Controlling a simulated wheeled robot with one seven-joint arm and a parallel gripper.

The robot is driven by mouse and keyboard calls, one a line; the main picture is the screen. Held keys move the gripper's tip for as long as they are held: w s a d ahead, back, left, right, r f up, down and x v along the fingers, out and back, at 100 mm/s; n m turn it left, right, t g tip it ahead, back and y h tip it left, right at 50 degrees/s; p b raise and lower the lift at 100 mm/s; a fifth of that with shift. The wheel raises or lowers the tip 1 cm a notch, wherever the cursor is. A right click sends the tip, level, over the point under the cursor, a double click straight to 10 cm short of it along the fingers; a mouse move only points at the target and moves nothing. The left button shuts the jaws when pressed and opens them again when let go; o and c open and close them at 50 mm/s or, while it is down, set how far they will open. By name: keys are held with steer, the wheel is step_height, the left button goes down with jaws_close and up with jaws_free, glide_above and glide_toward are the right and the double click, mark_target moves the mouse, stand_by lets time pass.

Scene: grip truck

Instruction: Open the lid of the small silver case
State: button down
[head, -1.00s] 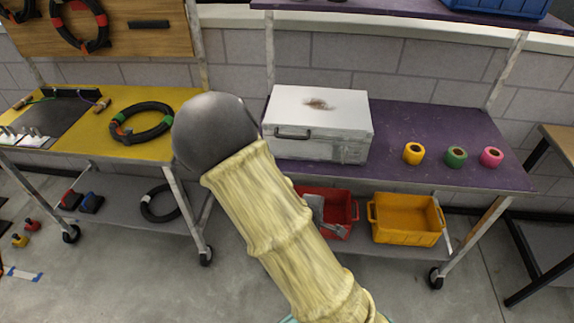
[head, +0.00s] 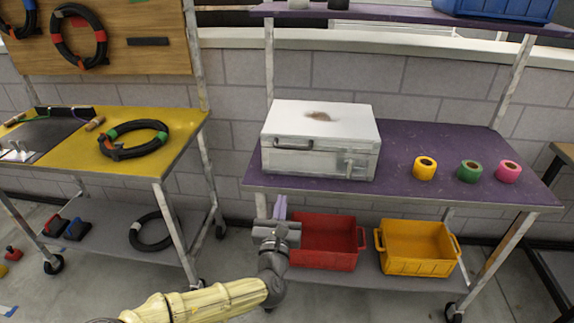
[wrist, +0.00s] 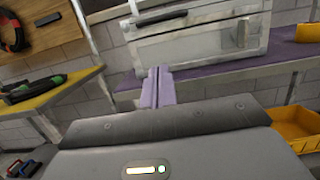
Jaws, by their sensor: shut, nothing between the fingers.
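The small silver case (head: 318,140) stands with its lid shut on the left part of the purple shelf. Its lid top is pale with a brown smudge, and a dark handle (head: 293,143) shows on its front. In the wrist view the case (wrist: 200,42) is ahead, with a latch-like piece on the right of its front. My gripper (head: 280,208) is in front of and below the purple shelf's front edge, apart from the case. In the wrist view its two lilac fingers (wrist: 158,88) are together, pointing toward the case, with nothing between them.
Yellow, green and pink tape rolls (head: 469,171) sit right of the case on the purple shelf (head: 400,160). A red bin (head: 325,242) and an orange bin (head: 415,247) stand on the shelf below. A yellow-topped cart (head: 80,150) is at left.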

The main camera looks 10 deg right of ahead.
steer(key=shift+w, duration=0.1)
steer(key=r+x, duration=0.3)
steer(key=x, duration=0.9)
steer(key=shift+p, duration=0.3)
steer(key=shift+r, duration=0.1)
